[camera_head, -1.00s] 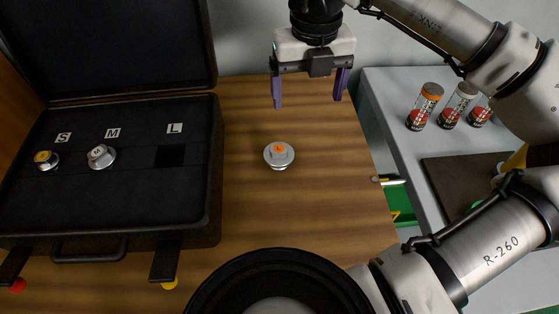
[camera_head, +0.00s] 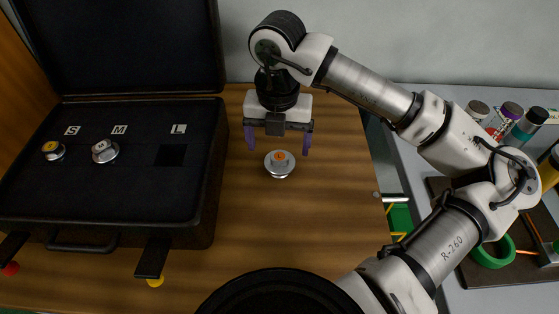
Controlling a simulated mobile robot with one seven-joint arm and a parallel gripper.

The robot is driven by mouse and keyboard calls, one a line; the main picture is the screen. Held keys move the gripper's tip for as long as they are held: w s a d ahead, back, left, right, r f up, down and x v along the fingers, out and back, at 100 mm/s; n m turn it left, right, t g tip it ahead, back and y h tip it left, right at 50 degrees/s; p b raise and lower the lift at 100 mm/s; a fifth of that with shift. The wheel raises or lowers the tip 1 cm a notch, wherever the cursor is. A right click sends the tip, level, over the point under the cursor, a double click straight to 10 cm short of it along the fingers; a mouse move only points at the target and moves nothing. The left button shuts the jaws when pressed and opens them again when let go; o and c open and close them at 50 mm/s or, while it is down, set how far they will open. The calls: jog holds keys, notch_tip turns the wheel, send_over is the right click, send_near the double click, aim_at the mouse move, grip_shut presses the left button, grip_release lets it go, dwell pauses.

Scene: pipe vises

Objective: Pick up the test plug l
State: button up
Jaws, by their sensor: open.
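The test plug l (camera_head: 280,164) is a round silver plug with an orange top mark. It stands on the wooden table, right of the black case. My gripper (camera_head: 279,148) is open, with two purple fingers pointing down. It is above and slightly behind the plug, one finger to each side in the picture. Nothing is between the fingers, and I cannot tell the exact height gap.
The open black case (camera_head: 110,205) has slots marked S, M and L. A grey side table (camera_head: 420,180) with bottles stands right.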

aim_at(280, 156)
jog(key=shift+w+d+f+p, duration=0.15)
jog(key=shift+f+p, duration=0.15)
jog(key=shift+f, duration=0.65)
jog(key=shift+w+a+f+p, duration=0.1)
jog(key=shift+f+p, duration=0.2)
jog(key=shift+f, duration=0.65)
jog(key=shift+w+d+f+p, duration=0.15)
jog(key=shift+f+p, duration=0.15)
jog(key=shift+f, duration=0.65)
jog(key=c, duration=1.2)
jog(key=shift+r, duration=0.1)
